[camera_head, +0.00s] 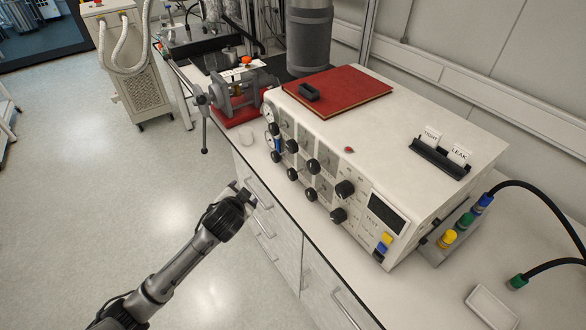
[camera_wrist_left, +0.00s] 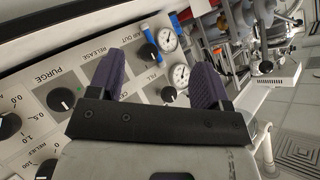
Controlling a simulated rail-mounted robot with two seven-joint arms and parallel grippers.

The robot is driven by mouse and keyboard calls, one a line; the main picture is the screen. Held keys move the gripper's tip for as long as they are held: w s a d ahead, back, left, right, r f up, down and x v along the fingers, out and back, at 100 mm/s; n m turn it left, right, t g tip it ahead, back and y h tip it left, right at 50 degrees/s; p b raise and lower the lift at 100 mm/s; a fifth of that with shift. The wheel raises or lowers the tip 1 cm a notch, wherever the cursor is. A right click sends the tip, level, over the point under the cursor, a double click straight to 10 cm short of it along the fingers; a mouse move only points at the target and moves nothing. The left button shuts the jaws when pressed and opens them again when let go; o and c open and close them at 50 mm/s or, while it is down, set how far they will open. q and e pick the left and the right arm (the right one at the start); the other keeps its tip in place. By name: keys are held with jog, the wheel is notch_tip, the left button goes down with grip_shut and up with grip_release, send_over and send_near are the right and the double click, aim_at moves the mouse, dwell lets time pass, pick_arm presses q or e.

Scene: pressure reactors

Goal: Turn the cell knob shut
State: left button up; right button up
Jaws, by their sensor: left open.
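The white test panel box (camera_head: 420,115) stands on the bench with several black knobs on its front face, two of them larger (camera_head: 345,189). In the left wrist view I see a knob by the PURGE label (camera_wrist_left: 60,99), one by FILL (camera_wrist_left: 168,94) and one by AIR OUT (camera_wrist_left: 148,51). My left gripper (camera_head: 246,192) is open and empty in front of the panel, apart from the knobs. Its purple-padded fingers (camera_wrist_left: 160,80) frame the FILL and AIR OUT area in the left wrist view. My right gripper is not in view.
Two gauges (camera_wrist_left: 180,75) sit beside the knobs. A red book (camera_head: 350,92) lies on the box, with TIGHT and LEAK cards in a black holder (camera_head: 440,160). A grey clamp device (camera_head: 235,92) stands left of the box. The bench edge and drawer handles are near my gripper.

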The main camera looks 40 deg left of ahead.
pick_arm(q)
jog(key=w+a+r+t, duration=0.1)
jog(key=w+a+t, duration=0.45)
jog(key=a, duration=0.25)
jog(key=m+t+h, duration=0.5)
jog(key=t+h, duration=0.1)
jog(key=h, duration=0.8)
send_near(289, 148)
jog(key=x, duration=1.1)
jog(key=shift+w+r+b, duration=0.1)
jog(key=shift+b, duration=0.2)
jog(key=shift+d, duration=0.1)
jog(key=c, duration=0.9)
